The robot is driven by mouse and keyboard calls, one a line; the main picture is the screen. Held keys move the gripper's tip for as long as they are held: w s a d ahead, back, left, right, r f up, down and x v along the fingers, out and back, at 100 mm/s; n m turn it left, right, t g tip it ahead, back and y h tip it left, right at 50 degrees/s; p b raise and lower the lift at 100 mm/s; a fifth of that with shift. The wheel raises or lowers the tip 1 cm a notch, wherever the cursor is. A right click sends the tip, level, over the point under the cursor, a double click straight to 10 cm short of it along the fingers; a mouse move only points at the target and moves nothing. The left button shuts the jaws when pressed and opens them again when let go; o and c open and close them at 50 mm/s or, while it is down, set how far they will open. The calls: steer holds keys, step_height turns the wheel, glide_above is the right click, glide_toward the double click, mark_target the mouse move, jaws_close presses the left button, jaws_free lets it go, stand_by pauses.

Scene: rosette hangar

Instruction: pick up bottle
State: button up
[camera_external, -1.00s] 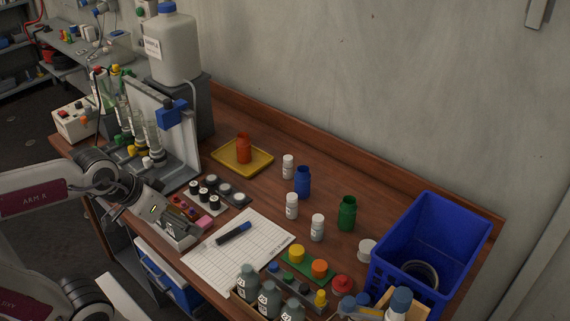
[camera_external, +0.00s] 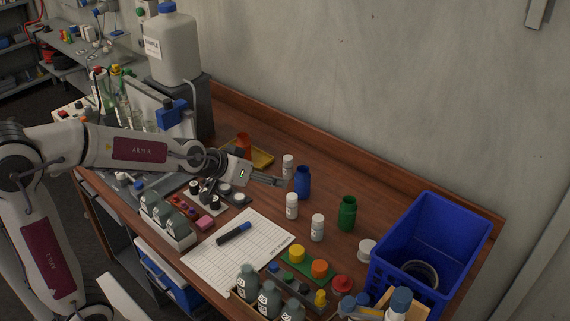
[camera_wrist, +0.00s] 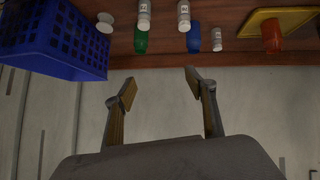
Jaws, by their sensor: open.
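Several bottles stand upright on the wooden bench; which one the task means cannot be told. A blue bottle (camera_external: 303,183), a green bottle (camera_external: 347,214) and white bottles (camera_external: 288,167), (camera_external: 292,206), (camera_external: 317,228) stand in the middle. An orange-red bottle (camera_external: 244,146) stands on a yellow tray (camera_external: 263,158), partly behind my arm. My gripper (camera_external: 281,182) is in the air just left of the blue bottle in the external view. In the wrist view my gripper (camera_wrist: 158,82) is open and empty, with the green bottle (camera_wrist: 141,42) and blue bottle (camera_wrist: 193,40) beyond its fingers.
A blue crate (camera_external: 432,225) stands at the right end of the bench. A sheet of paper with a marker (camera_external: 234,232), coloured caps (camera_external: 319,268) and grey bottles (camera_external: 268,298) lie nearer the front. A large white jug (camera_external: 172,48) stands at the back left.

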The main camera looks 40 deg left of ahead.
steer(key=w+a+f+n+t+y, duration=0.15)
steer(key=w+f, duration=0.45)
steer(key=w, duration=0.7)
steer(key=n+t+y, duration=0.1)
steer(key=n+y, duration=0.1)
steer(key=y, duration=0.4)
glide_toward(303, 176)
steer(key=x, duration=0.5)
steer(key=shift+s+a+h, duration=0.1)
steer(key=shift+s+h, duration=0.15)
steer(key=shift+s, duration=0.1)
steer(key=shift+w+f, duration=0.1)
steer(key=shift+x, duration=1.2)
steer(key=shift+x, duration=2.6)
steer(key=shift+a+f, duration=0.1)
steer(key=shift+a, duration=0.05)
